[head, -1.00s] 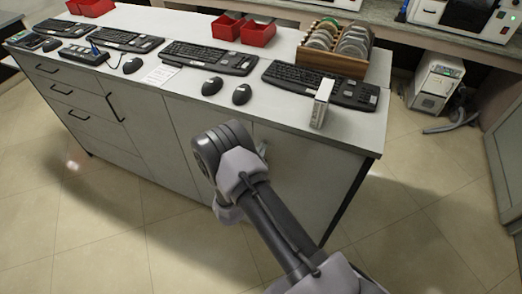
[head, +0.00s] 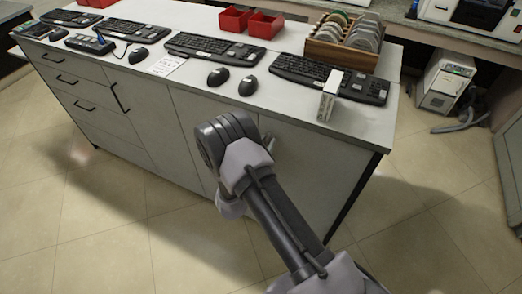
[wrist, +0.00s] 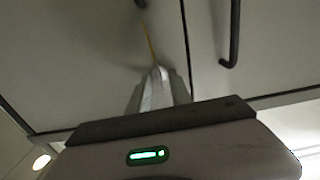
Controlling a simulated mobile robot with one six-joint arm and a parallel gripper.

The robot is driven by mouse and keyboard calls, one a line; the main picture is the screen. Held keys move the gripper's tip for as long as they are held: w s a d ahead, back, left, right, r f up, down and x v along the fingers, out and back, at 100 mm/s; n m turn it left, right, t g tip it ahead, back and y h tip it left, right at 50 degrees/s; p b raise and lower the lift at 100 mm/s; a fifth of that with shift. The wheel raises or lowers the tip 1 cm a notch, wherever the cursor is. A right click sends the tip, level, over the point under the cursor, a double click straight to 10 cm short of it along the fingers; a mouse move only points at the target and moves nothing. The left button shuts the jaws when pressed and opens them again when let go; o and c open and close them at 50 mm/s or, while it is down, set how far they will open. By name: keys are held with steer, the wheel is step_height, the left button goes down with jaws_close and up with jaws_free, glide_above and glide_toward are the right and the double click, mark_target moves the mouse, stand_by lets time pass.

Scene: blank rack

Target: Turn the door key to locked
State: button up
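My gripper (wrist: 158,78) points at a pale cabinet door (wrist: 80,60) in the wrist view. Its pale fingers lie close together in shadow, and I cannot tell whether they are fully shut or hold anything. A thin yellow strip (wrist: 149,42) runs up from the fingertips towards a small dark piece (wrist: 140,3) cut off by the top edge. I cannot make out whether either is the door key. In the head view my arm hides the gripper and much of the cabinet front (head: 310,165). A small grey piece (head: 269,143) shows beside my wrist; I cannot identify it.
A black bar handle (wrist: 232,35) is on the door right of the seam in the wrist view. The countertop (head: 200,95) holds keyboards, mice, red bins (head: 235,19), a wooden rack (head: 340,52) and an upright white box (head: 330,96). The floor in front is clear.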

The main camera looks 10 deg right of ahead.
steer(key=p+v, duration=0.2)
steer(key=v, duration=1.5)
steer(key=w+a+r+m+g+y+b, duration=0.2)
steer(key=w+r+m+g+y, duration=0.2)
steer(key=w+r+y, duration=0.5)
steer(key=s+r+n+y+b, duration=0.1)
steer(key=s+r+n+y, duration=0.15)
steer(key=r, duration=1.05)
steer(key=s+d+r+n+g, duration=0.1)
steer(key=s+d, duration=0.2)
steer(key=s, duration=0.5)
steer(key=s+d+r+n+g+b, duration=0.1)
steer(key=s+d+g, duration=0.1)
steer(key=s, duration=0.7)
steer(key=s+d+r+n+g+y+b, duration=0.1)
steer(key=s+d+n, duration=0.1)
steer(key=s, duration=0.6)
steer(key=shift+s+d+g, duration=0.4)
steer(key=shift+d, duration=0.4)
